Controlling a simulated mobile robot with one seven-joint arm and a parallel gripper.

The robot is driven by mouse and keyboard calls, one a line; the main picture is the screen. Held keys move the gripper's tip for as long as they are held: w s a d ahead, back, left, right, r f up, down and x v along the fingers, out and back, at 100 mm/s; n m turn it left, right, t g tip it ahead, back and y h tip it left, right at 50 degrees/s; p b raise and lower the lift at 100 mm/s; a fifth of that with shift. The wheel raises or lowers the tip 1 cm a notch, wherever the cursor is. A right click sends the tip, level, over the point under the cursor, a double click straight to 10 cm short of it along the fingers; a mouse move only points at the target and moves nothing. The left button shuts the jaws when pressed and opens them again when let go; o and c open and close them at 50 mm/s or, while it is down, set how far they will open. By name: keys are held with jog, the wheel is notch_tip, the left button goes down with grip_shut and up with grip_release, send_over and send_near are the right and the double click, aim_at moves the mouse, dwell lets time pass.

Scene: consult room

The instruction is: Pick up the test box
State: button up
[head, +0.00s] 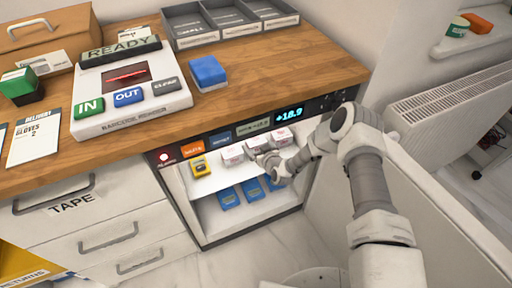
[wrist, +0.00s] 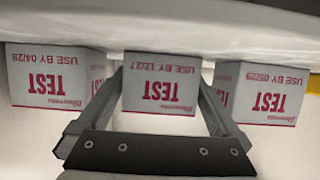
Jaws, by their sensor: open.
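Three white test boxes with red print stand in a row and appear upside down in the wrist view: one marked USE BY 04/28 (wrist: 52,82), a middle one marked USE BY 12/27 (wrist: 160,84), and one marked USE BY 05/29 (wrist: 265,92). My gripper (wrist: 160,100) is open, its two fingers reaching to either side of the middle box. Whether they touch it I cannot tell. In the head view my gripper (head: 262,160) is inside the fridge at the upper shelf, partly covering the white boxes (head: 232,154).
The open fridge (head: 190,212) also holds a yellow box (head: 200,166) on the upper shelf and blue boxes (head: 228,197) below. The wooden counter (head: 260,90) is just above my arm. A radiator (head: 450,105) stands at the right.

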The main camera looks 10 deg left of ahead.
jog(key=shift+w+a+f, duration=0.1)
jog(key=shift+w+a, duration=0.15)
jog(key=shift+c, duration=0.2)
